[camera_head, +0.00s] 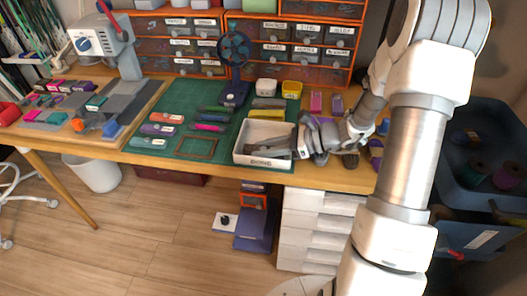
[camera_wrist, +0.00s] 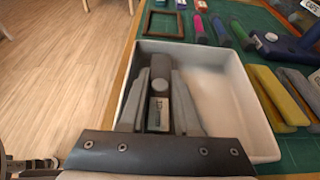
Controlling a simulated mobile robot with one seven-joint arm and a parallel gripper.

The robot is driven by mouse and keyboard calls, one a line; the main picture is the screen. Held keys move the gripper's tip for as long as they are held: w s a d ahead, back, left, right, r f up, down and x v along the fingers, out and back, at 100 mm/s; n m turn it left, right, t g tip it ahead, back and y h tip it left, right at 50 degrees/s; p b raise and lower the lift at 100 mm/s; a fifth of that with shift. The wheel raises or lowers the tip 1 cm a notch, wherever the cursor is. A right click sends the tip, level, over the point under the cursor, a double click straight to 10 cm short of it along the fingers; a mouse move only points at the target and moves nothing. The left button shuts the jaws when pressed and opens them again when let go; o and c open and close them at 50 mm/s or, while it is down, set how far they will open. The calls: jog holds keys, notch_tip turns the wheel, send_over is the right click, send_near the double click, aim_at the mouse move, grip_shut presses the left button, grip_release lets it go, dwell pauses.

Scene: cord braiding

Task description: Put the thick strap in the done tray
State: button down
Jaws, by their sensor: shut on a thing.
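The done tray (camera_head: 240,150) is a shallow white box at the front edge of the green mat; it fills much of the wrist view (camera_wrist: 237,108). My gripper (camera_head: 280,146) reaches in from the right over the tray. In the wrist view my gripper (camera_wrist: 158,98) has its two grey fingers over the tray's left half. Between them is a dark grey piece with a rounded end and a white label (camera_wrist: 158,112), which I take to be the thick strap. The fingers are shut on it. Whether it touches the tray floor is hard to tell.
A yellow piece (camera_wrist: 277,94) and grey pieces lie close beside the tray. A blue tool (camera_head: 234,92) stands behind it. A dark square frame (camera_head: 196,145) and several coloured pieces lie left of it. Labelled drawers (camera_head: 290,45) line the back. The tray's right half is empty.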

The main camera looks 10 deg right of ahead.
jog(key=shift+f, duration=0.2)
jog(key=c, duration=0.9)
grip_release()
jog(key=shift+r, duration=0.1)
jog(key=shift+d+r, duration=0.2)
jog(key=shift+r, duration=0.15)
jog(key=p+v, duration=0.3)
jog(key=v, duration=0.8)
jog(key=shift+s+d, duration=0.2)
jog(key=shift+s, duration=0.05)
